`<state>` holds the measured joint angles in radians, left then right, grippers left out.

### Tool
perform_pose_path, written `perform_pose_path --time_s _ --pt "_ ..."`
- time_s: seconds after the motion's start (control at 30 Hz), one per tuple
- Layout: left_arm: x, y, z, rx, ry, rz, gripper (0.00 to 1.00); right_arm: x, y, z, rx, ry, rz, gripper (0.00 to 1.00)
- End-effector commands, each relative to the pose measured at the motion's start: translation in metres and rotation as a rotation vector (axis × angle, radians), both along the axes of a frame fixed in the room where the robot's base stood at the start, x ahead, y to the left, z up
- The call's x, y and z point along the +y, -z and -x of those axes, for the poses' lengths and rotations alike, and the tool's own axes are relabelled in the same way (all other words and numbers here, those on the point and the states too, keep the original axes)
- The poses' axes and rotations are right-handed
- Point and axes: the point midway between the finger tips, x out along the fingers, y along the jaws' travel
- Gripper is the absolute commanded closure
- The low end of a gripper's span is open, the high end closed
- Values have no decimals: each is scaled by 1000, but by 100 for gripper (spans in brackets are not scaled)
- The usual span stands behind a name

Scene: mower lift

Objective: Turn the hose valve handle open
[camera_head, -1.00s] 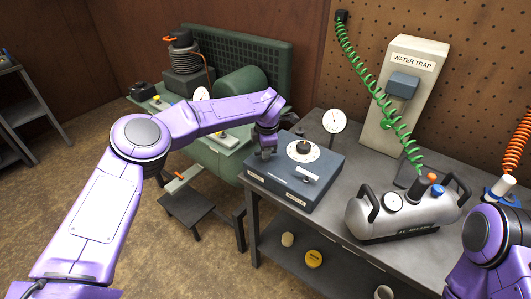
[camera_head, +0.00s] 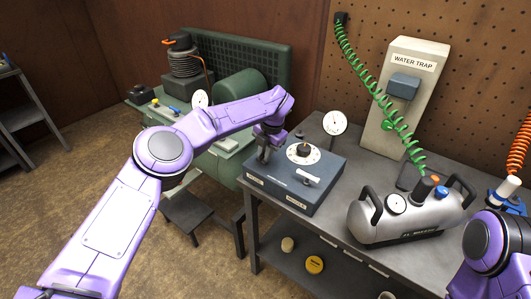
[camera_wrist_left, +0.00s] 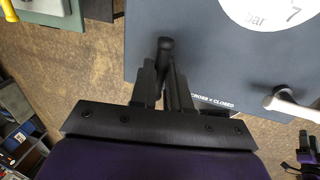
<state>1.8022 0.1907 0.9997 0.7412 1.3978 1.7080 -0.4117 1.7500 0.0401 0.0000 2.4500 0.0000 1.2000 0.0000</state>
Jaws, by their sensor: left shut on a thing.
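A blue-grey box (camera_head: 320,190) stands at the left end of the workbench. It has a white round dial with a dark centre knob (camera_head: 303,151) and a pale lever (camera_head: 308,177) on top. My left gripper (camera_head: 265,154) is at the box's left side. In the left wrist view, the gripper (camera_wrist_left: 164,82) is shut around a dark handle with a rounded end (camera_wrist_left: 166,44), beside the lettering "CROSS = CLOSED". The fingers hide much of that handle. The pale lever (camera_wrist_left: 285,104) is apart, to the right. My right gripper is out of view.
A silver tank (camera_head: 400,222) with black handles stands to the right on the workbench (camera_head: 335,228). A green coiled hose (camera_head: 375,90) hangs before the water trap panel (camera_head: 400,110). A white gauge (camera_head: 334,122) stands behind the box. A green machine (camera_head: 240,95) is behind my left arm.

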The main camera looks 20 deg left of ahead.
Motion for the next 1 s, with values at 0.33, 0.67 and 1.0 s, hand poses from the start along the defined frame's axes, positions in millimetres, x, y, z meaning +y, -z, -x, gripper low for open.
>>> perform_pose_path --time_s 0.33,0.67,1.0 --pt "-2 6 3 14 -28 1 100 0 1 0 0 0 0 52" --pt "-2 6 3 12 -27 2 60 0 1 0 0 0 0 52" --pt "-2 -4 1 3 -26 1 60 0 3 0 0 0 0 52"
